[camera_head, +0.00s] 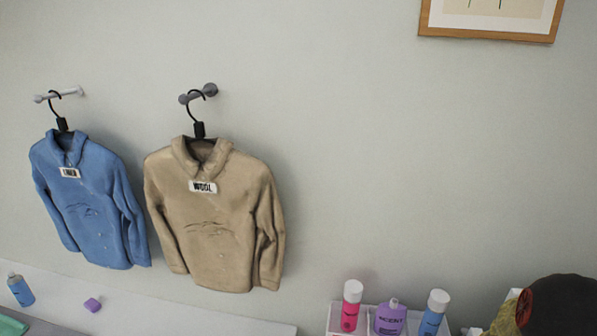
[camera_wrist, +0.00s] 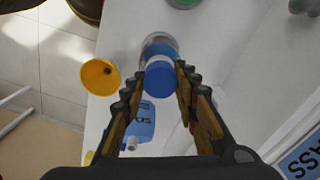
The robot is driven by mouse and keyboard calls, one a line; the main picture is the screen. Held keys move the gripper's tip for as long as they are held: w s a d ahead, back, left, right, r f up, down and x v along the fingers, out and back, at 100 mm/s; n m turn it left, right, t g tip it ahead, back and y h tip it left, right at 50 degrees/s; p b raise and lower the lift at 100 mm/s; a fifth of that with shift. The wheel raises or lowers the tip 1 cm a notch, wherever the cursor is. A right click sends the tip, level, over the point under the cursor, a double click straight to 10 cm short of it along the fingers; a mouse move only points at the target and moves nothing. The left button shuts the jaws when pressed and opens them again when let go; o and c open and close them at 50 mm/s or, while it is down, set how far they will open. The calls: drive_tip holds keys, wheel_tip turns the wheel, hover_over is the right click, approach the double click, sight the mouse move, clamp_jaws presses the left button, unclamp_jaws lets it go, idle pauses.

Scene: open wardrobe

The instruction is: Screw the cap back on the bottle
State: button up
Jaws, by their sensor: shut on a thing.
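In the wrist view, my gripper (camera_wrist: 159,76) has its two fingers on either side of a blue cap (camera_wrist: 160,80) and is shut on it. The cap is at the near end of a clear bottle with blue contents (camera_wrist: 160,47), which extends away beyond the fingertips on the white surface. The cap hides the bottle's neck, so I cannot tell how the two meet or whether the thread is engaged. The head view does not show my gripper.
A yellow cup-like thing (camera_wrist: 100,76) lies left of the bottle. A light-blue labelled bottle (camera_wrist: 142,120) shows below, partly behind my fingers. In the head view, a tray (camera_head: 333,321) holds several bottles. A blue shirt (camera_head: 88,205) and a tan shirt (camera_head: 212,235) hang on the wall.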

drive_tip(key=m, duration=0.7)
drive_tip(key=shift+m, duration=0.3)
drive_tip(key=m, duration=0.3)
drive_tip(key=shift+m+b, duration=0.3)
drive_tip(key=shift+m, duration=0.1)
drive_tip(key=m, duration=0.4)
drive_tip(key=shift+m, duration=0.3)
drive_tip(key=o, duration=1.2)
drive_tip(key=shift+o, duration=0.4)
drive_tip(key=shift+c, duration=0.4)
